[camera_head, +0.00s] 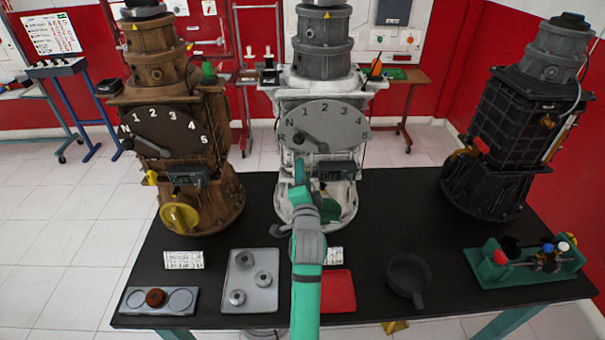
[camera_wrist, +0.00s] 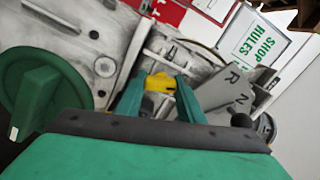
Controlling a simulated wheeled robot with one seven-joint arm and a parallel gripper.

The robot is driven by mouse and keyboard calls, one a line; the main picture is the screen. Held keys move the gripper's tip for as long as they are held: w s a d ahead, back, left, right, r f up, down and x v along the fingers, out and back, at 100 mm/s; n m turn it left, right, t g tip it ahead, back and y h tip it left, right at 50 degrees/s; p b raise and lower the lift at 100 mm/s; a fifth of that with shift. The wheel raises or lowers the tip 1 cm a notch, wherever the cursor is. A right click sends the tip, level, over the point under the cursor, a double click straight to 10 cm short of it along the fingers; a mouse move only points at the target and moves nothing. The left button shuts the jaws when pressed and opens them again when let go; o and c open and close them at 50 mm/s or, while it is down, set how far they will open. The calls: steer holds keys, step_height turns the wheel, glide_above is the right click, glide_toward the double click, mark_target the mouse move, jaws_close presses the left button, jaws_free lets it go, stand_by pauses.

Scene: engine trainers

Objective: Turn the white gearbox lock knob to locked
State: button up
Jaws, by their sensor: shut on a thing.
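The white gearbox (camera_head: 350,85) stands upright at the middle of the black table. My gripper (camera_head: 299,168) is at its lower front, left of the small display and below the dial. In the wrist view my gripper (camera_wrist: 160,88) has its teal fingers on either side of a small yellow knob (camera_wrist: 160,82), which appears to be the lock knob, and is shut on it. In the head view my gripper hides this knob. Its lock markings cannot be read. A large green knob (camera_wrist: 38,98) is beside the fingers; in the head view it (camera_head: 330,210) is partly behind my arm.
The grey dial (camera_head: 345,118) with its dark lever is just above my gripper. A brown gearbox (camera_head: 155,50) stands left, a black gearbox (camera_head: 500,120) right. A grey tray (camera_head: 235,300), red tray (camera_head: 338,293) and black pan (camera_head: 408,275) lie in front.

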steer(key=shift+f+m, duration=0.1)
steer(key=shift+m, duration=1.6)
steer(key=o, duration=1.1)
steer(key=shift+c, duration=0.2)
steer(key=s, duration=1.1)
steer(key=shift+a+f, duration=0.1)
